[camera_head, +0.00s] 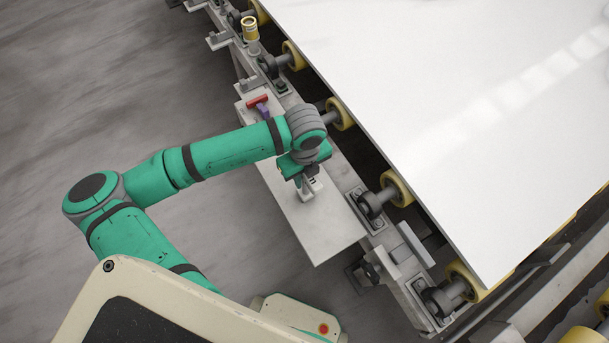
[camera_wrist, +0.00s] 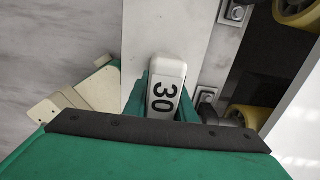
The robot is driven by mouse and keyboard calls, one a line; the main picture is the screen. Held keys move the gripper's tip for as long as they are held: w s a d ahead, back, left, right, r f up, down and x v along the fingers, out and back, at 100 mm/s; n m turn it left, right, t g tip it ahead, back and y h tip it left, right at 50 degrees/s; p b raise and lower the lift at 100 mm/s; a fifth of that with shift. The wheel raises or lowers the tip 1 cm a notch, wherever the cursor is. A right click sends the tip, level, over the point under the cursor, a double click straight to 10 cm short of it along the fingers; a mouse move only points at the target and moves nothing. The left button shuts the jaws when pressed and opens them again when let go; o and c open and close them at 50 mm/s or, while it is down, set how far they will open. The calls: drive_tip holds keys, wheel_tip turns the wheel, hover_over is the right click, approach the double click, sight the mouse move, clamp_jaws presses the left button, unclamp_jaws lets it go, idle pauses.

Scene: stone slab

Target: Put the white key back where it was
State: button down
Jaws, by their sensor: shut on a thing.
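The white key (camera_wrist: 165,88) is a small white block with a rounded top and a black "30" on it. In the wrist view it sits between the fingers of my gripper (camera_wrist: 162,104), which is shut on it. In the head view my gripper (camera_head: 304,186) is over the pale grey shelf plate (camera_head: 328,232) beside the slab frame. The white key (camera_head: 315,186) shows partly there, with the rest hidden by the gripper. I cannot tell whether its lower end touches the plate.
A red piece (camera_head: 257,101) and a purple piece (camera_head: 263,112) are at the far end of the plate. A yellow cylinder (camera_head: 250,28) stands farther up the frame. The large white slab (camera_head: 470,100) rests along yellow rollers (camera_head: 396,187) to the right. The plate's near end is bare.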

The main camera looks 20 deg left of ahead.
drive_tip(key=shift+s+f, duration=0.1)
drive_tip(key=shift+f, duration=0.05)
drive_tip(key=c, duration=1.5)
unclamp_jaws()
drive_tip(key=shift+w+r, duration=0.2)
drive_tip(key=shift+r, duration=0.2)
wheel_tip(320, 180, up, 10)
drive_tip(key=shift+s+a, duration=0.1)
drive_tip(key=shift+s, duration=0.05)
drive_tip(key=shift+r, duration=0.85)
